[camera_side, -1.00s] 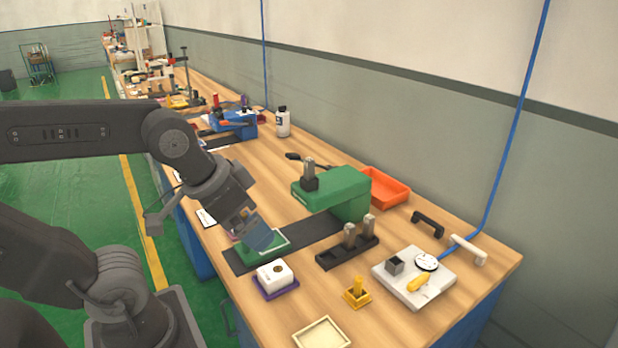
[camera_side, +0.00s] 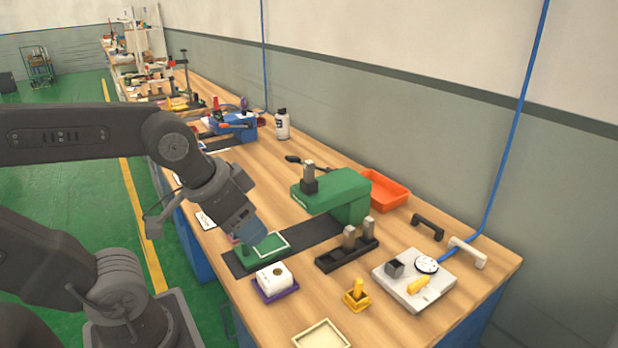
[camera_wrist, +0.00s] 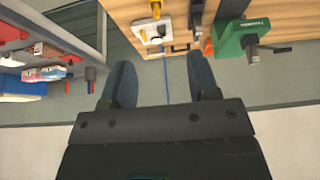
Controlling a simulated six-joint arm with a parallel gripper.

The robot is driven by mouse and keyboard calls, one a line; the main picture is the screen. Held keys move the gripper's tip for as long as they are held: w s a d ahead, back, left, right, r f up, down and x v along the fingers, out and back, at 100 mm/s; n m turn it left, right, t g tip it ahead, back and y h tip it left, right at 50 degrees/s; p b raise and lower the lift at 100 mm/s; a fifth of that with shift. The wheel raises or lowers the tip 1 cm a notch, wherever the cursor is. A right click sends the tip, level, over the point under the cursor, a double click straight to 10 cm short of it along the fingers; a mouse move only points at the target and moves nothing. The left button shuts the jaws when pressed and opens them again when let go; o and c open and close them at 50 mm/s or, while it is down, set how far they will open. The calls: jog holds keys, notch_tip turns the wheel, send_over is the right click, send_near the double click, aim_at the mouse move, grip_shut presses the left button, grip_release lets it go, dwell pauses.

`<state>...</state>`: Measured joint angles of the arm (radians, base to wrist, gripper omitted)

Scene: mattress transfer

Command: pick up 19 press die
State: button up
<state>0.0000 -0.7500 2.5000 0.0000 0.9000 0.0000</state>
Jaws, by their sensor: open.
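A green press (camera_side: 338,190) stands on the workbench with a grey metal block (camera_side: 309,172) at its head. Two more grey metal blocks, one (camera_side: 349,238) nearer and one (camera_side: 369,229) farther, stand upright in a black rack (camera_side: 333,258). No number is readable, so I cannot tell which is the 19 press die. My gripper (camera_side: 256,238) is open and empty, above the green framed base (camera_side: 273,246) to the left of the rack. The wrist view shows both dark fingers (camera_wrist: 162,85) spread with nothing between them, and the press (camera_wrist: 240,36) beyond.
A white cube on a purple tray (camera_side: 276,284), a yellow stand (camera_side: 357,295) and a cream tray (camera_side: 322,335) lie near the front edge. A white plate with a dial (camera_side: 412,290) is to the right. An orange bin (camera_side: 388,190) sits behind the press.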

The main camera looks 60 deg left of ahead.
jog(key=w+a+r+m+g, duration=0.1)
jog(key=w+a+r+m, duration=0.3)
jog(key=w, duration=0.3)
jog(key=m+g+y, duration=0.3)
jog(key=m+g, duration=0.2)
jog(key=m, duration=0.9)
send_over(309, 162)
jog(key=d, duration=0.3)
jog(key=f, duration=0.2)
jog(key=x, duration=1.3)
jog(key=shift+w+a, duration=0.15)
jog(key=shift+w, duration=0.1)
jog(key=shift+r, duration=0.1)
grip_shut()
